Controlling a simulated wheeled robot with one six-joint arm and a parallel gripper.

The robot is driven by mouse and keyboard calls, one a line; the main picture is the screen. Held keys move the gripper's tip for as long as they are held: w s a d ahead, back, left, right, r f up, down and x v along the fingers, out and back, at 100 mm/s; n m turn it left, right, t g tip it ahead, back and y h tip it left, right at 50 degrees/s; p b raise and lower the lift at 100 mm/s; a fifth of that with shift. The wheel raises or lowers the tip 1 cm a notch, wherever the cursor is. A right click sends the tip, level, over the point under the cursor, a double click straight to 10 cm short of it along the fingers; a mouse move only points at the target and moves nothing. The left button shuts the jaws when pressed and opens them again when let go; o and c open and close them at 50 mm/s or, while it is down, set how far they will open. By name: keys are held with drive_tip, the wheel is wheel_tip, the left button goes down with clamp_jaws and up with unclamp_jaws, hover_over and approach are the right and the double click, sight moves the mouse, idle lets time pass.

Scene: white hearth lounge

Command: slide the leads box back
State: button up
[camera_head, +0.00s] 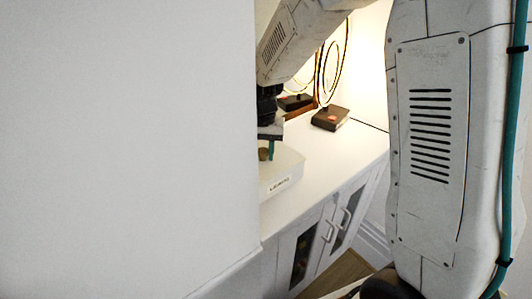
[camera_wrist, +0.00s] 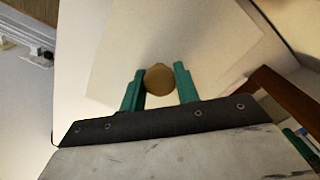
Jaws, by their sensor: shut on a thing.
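The leads box (camera_head: 283,172) is a white box with a small dark-lettered label on its front, standing on the white cabinet top. A large pale panel hides its left part in the head view. Its pale lid (camera_wrist: 120,60) fills much of the wrist view. A round brown knob (camera_wrist: 159,79) is on the lid. My gripper (camera_wrist: 160,85) has green fingers, one on each side of the knob, and is shut on it. In the head view the gripper (camera_head: 268,150) comes down on the box from above.
A dark-based stand with a ring (camera_head: 330,118) is farther back on the white top (camera_head: 335,160), with a mirror-like surface behind it. Cabinet doors with bar handles (camera_head: 335,225) are below. The large pale panel (camera_head: 130,150) blocks the left. The top right of the box is clear.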

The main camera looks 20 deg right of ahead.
drive_tip(key=shift+w+a, duration=0.3)
drive_tip(key=shift+w, duration=0.65)
drive_tip(key=shift+w+a, duration=0.35)
drive_tip(key=shift+w, duration=0.65)
drive_tip(key=shift+w+a, duration=0.3)
drive_tip(key=shift+w, duration=0.65)
drive_tip(key=o, duration=1.1)
